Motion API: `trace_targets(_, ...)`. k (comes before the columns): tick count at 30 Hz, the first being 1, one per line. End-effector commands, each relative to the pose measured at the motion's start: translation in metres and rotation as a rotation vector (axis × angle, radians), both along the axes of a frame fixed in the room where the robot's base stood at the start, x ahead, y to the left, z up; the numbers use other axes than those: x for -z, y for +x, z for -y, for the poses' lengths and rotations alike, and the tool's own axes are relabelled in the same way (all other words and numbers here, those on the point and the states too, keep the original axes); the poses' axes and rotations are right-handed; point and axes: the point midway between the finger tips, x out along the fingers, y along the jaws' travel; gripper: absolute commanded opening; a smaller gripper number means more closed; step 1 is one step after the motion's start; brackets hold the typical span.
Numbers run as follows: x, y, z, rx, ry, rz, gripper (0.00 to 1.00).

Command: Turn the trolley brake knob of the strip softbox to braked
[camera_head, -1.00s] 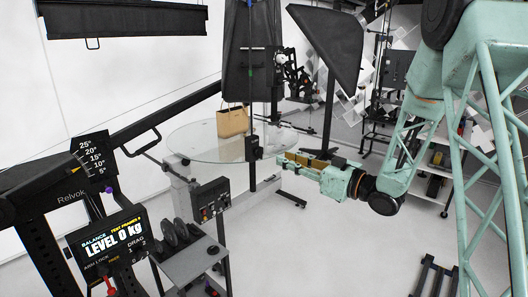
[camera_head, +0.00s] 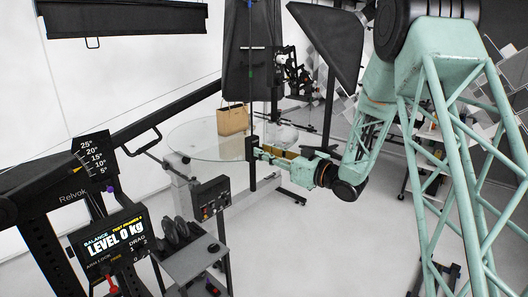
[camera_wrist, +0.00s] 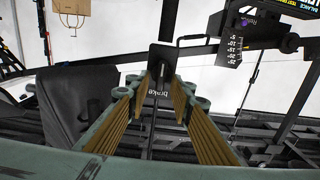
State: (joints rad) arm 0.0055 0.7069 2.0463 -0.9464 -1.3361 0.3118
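A black plate with the word "brake" (camera_wrist: 164,62) is straight ahead in the wrist view. A small upright part shows on its face, but I cannot make out which way it is turned. In the head view a small black box (camera_head: 251,148), apparently the same part, sits on a thin pole below a tall black softbox (camera_head: 250,65). My gripper (camera_head: 263,153) is at the right side of this box, pointing left. In the wrist view my gripper (camera_wrist: 158,88) is open, its gold-padded fingers apart with the plate beyond and between their tips. I cannot tell whether they touch it.
A round glass table (camera_head: 205,148) with a tan bag (camera_head: 232,119) stands left of the box. A control box (camera_head: 209,197) and a scale panel reading "LEVEL 0 kg" (camera_head: 112,240) stand nearer. Another black softbox (camera_head: 330,45) stands behind. The floor at lower middle is clear.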

Motion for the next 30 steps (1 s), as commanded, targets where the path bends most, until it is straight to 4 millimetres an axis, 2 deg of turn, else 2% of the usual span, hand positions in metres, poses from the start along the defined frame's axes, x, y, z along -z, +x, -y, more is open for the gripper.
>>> trace_targets(11,0.0004,0.0016,-0.0023,0.000,0.000,0.000,0.21)
trace_targets(16,0.0004,0.0016,-0.0023,0.000,0.000,0.000,0.07)
trace_targets(30,0.0005,0.0021,-0.0018,0.000,0.033,-0.042,0.06)
